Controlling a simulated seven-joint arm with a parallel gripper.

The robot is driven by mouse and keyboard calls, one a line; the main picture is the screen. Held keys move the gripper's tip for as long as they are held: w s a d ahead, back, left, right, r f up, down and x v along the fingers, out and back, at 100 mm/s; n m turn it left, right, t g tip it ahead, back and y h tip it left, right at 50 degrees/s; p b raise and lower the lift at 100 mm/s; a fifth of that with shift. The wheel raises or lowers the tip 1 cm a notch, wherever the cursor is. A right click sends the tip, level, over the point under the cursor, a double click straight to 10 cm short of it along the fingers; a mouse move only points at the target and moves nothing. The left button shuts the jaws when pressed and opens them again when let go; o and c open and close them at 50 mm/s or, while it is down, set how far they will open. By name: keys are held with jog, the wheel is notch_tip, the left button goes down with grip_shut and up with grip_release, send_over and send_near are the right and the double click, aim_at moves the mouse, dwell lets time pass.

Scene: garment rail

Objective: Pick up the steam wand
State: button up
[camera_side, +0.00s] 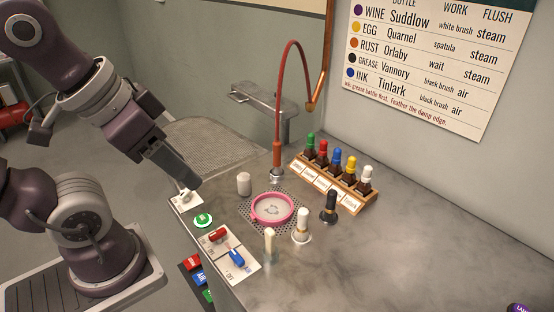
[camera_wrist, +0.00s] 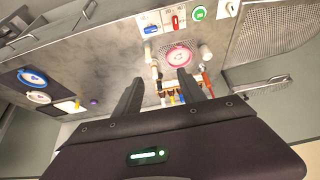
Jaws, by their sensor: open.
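The steam wand (camera_side: 277,155) has a red handle on a red hose that arches up and over to a copper pipe. It stands upright with its metal tip end near the back of the bench, behind the pink ring. In the wrist view, a red piece that looks like the wand (camera_wrist: 207,79) shows just right of the fingers. My gripper (camera_side: 184,172) is open and empty, above the bench's left edge, left of the wand and apart from it. Its two dark fingers also show in the wrist view (camera_wrist: 160,90).
A pink ring (camera_side: 272,209) sits on a perforated plate. A wooden rack (camera_side: 331,184) of several capped bottles stands right of the wand. Brushes (camera_side: 302,226) and a white cylinder (camera_side: 244,184) stand around the ring. Red and blue switches (camera_side: 236,257) are at the front edge.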

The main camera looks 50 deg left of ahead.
jog(key=w+a+r+m+g, duration=0.1)
jog(key=w+a+m, duration=0.15)
jog(key=w, duration=0.35)
jog(key=w+a+r+m+g, duration=0.1)
jog(key=w+r+m, duration=0.15)
jog(key=w, duration=0.35)
jog(key=m+g+y, duration=0.1)
jog(key=m+g, duration=0.3)
jog(key=m, duration=0.9)
send_over(277, 149)
jog(key=a, duration=0.1)
notch_tip(277, 149, down, 16)
jog(key=shift+s+f, duration=0.1)
jog(key=f, duration=0.5)
jog(key=w+f, duration=0.1)
jog(key=f, duration=0.1)
jog(key=shift+f, duration=0.2)
grip_shut()
